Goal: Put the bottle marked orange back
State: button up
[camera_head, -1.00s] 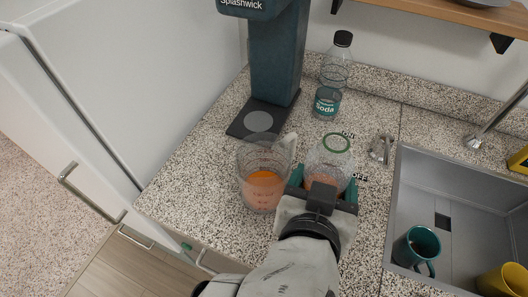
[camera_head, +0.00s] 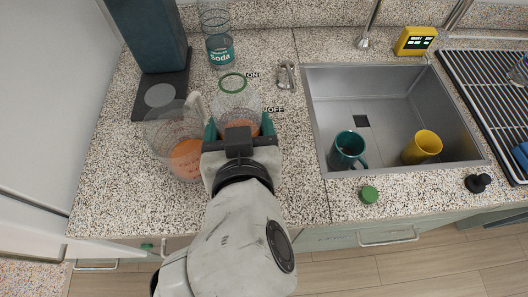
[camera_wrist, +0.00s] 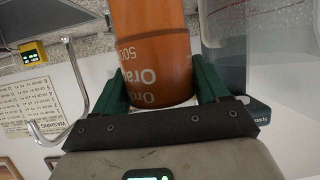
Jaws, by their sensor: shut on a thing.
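The bottle marked orange (camera_head: 237,101) stands upright on or just above the counter, clear at the top with a green neck ring (camera_head: 233,83) and no cap on it. Orange liquid shows low in it. In the wrist view its orange side (camera_wrist: 155,60) bears partly readable lettering, "Ora" and "500". My gripper (camera_head: 239,124) is shut on the bottle, with a green finger on each side; the fingers also show in the wrist view (camera_wrist: 160,88). A clear measuring jug (camera_head: 170,130) with orange liquid stands close to the left of the bottle. The bottle's base is hidden.
A soda bottle (camera_head: 220,52) and a dark dispenser (camera_head: 147,40) stand behind. A steel sink (camera_head: 395,90) at right holds a teal mug (camera_head: 347,149) and a yellow mug (camera_head: 422,146). A green cap (camera_head: 369,194) lies on the front counter. A small metal fitting (camera_head: 287,76) is near the bottle.

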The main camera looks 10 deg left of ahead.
jog(key=s+d+r+m+h+p, duration=0.2)
jog(key=s+d+r+m+h, duration=0.4)
jog(key=s+d, duration=0.5)
jog(key=shift+n+t, duration=0.4)
jog(key=shift+n, duration=0.1)
jog(key=w+a+f, duration=0.1)
jog(key=w+f, duration=0.3)
jog(key=w+a+f, duration=0.1)
jog(key=w+f, duration=0.3)
jog(key=w, duration=0.1)
jog(key=w+a+f, duration=0.1)
jog(key=w+f, duration=0.2)
jog(key=w, duration=0.1)
jog(key=shift+w+a+f, duration=0.3)
jog(key=shift+f, duration=0.1)
jog(key=shift+f, duration=0.1)
jog(key=shift+f, duration=0.15)
jog(key=o, duration=1.4)
jog(key=shift+o, duration=0.2)
